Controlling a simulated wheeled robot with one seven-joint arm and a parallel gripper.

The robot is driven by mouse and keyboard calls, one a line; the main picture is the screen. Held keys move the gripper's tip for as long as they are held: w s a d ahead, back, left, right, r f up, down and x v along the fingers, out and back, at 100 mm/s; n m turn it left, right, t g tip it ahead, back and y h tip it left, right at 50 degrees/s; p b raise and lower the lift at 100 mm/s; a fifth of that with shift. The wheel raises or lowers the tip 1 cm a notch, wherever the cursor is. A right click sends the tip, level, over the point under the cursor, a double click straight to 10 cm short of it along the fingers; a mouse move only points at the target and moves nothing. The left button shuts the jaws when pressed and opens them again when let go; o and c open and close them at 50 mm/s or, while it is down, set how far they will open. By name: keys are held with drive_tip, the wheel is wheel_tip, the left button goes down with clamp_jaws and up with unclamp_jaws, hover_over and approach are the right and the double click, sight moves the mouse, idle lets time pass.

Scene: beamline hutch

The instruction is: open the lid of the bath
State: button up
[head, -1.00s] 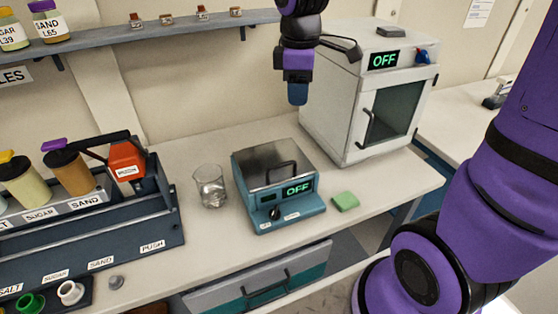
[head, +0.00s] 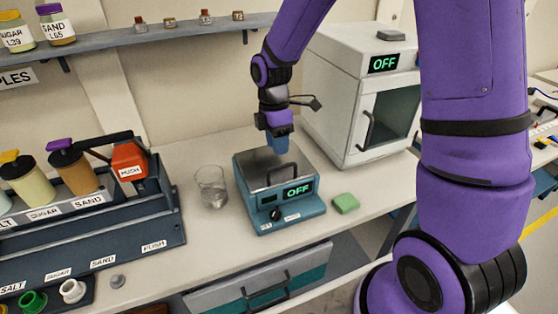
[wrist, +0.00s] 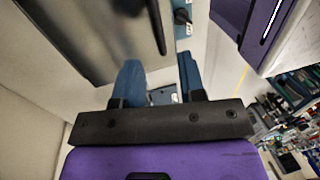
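The bath (head: 263,222) is a teal box on the bench with a display reading OFF and a dark knob on its front. Its grey metal lid (head: 255,171) is shut, with a dark bar handle (head: 281,176) near the front. My gripper (head: 279,145) points down above the back part of the lid, behind the handle. In the wrist view my gripper (wrist: 158,78) has its two blue fingers apart with nothing between them. There the lid (wrist: 75,30) fills the upper left, and the handle (wrist: 156,25) lies beyond the fingertips.
A glass beaker (head: 211,188) stands left of the bath and a green sponge (head: 345,203) lies to its right. A white oven (head: 350,85) with an OFF display stands behind right. A dispenser rack (head: 90,225) fills the left, below a shelf (head: 130,41).

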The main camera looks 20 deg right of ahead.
drive_tip(key=shift+s+f, duration=0.2)
drive_tip(key=shift+f, duration=0.65)
drive_tip(key=shift+s+f, duration=0.15)
drive_tip(key=shift+f, duration=0.75)
drive_tip(key=shift+s+f, duration=0.2)
drive_tip(key=shift+f, duration=0.65)
drive_tip(key=shift+c, duration=0.2)
clamp_jaws()
